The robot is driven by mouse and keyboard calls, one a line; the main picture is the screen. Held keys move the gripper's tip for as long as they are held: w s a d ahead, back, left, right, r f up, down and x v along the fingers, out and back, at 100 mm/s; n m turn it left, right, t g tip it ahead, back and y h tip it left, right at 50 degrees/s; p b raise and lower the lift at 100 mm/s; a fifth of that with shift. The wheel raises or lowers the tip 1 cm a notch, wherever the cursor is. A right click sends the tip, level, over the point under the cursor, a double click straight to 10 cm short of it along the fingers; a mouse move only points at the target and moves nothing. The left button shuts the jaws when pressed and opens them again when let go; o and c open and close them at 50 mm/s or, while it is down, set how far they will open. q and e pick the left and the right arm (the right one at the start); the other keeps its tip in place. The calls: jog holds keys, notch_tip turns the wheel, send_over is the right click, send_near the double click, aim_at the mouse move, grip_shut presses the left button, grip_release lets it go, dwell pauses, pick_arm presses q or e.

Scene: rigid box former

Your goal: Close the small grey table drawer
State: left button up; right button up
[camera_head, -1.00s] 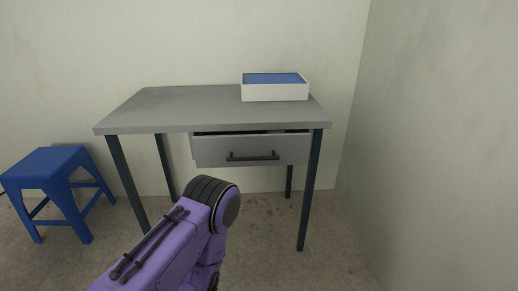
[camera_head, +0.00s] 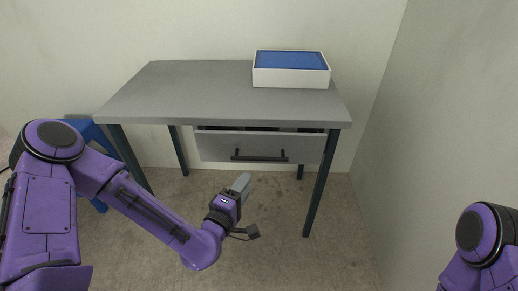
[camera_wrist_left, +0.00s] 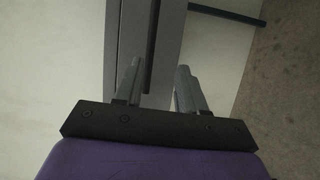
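The grey table drawer (camera_head: 220,147) hangs under the right part of the grey table (camera_head: 200,92). It is partly open, with a dark gap above its front panel. A dark bar handle (camera_head: 259,157) is on its front. My left gripper (camera_head: 242,184) is in front of and below the drawer, apart from it in the head view. My right gripper is out of view; only part of my right arm shows.
A white box with a blue inside (camera_head: 290,70) stands on the table's back right. A blue stool (camera_head: 88,130) is at the left, partly behind my left arm. The table's dark legs (camera_head: 320,185) flank the drawer. A wall rises at the right. The floor before the table is clear.

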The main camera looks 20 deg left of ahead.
aim_at(259, 159)
pick_arm(q)
jog(key=shift+t, duration=0.3)
jog(key=w, duration=0.7)
jog(key=w+d+r, duration=0.1)
jog(key=w, duration=0.2)
jog(key=shift+w, duration=0.4)
jog(key=shift+c, duration=0.3)
